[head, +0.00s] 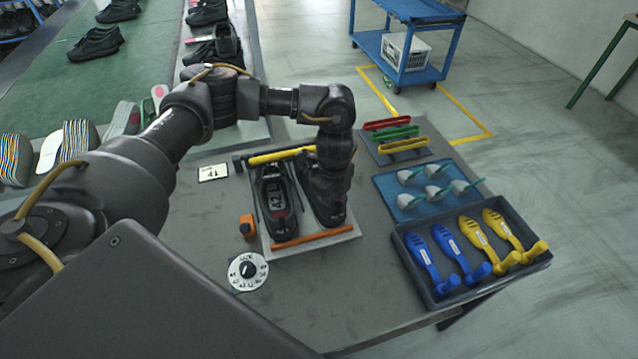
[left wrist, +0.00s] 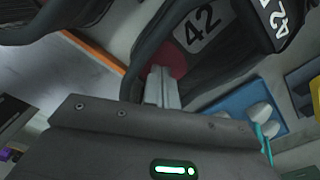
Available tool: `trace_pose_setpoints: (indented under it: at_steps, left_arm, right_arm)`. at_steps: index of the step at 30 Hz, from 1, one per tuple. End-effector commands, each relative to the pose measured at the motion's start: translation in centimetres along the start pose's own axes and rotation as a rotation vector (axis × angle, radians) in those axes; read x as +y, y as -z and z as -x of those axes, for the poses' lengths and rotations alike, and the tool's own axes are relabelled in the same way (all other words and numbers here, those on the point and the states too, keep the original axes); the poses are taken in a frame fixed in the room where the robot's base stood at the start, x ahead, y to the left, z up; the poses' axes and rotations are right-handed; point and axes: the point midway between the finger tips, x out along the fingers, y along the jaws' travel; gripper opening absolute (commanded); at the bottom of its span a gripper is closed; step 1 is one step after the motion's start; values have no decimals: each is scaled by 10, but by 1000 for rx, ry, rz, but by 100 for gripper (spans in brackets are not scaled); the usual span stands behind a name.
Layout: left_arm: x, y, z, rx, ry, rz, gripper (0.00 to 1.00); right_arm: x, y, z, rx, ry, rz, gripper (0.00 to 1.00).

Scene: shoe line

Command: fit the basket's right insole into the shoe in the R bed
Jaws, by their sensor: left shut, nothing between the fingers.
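My left gripper (head: 332,182) is over the opening of the right-hand black shoe (head: 326,210), which its body partly hides. In the left wrist view my fingers (left wrist: 160,86) are closed and empty, pointing down into a dark shoe opening beside a round red patch (left wrist: 165,67). A white "42" label (left wrist: 202,20) lies inside that shoe. The left-hand black shoe (head: 271,212) stands beside it and shows a "42" label inside. No R mark is readable. I cannot make out the basket or a loose right insole for certain. My right gripper is not in view.
A tray (head: 410,267) of blue and yellow shoe tools lies at the right. A blue mat (head: 392,187) with white pieces and a rack of coloured bars (head: 372,148) are behind it. A dial (head: 247,271) and a card (head: 213,172) lie to the left. The front tabletop is clear.

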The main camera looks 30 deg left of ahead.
Motion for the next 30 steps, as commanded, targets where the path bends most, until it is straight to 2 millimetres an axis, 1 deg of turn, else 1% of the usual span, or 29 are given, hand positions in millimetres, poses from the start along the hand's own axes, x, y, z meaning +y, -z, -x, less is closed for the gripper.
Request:
trace_pose_setpoints:
  at_steps: [17,30]
  left_arm:
    - [0,0,0,0,0,0,0]
    - [0,-1,-10,1,-1,1,0]
  right_arm:
    - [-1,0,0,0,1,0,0]
    - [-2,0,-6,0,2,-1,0]
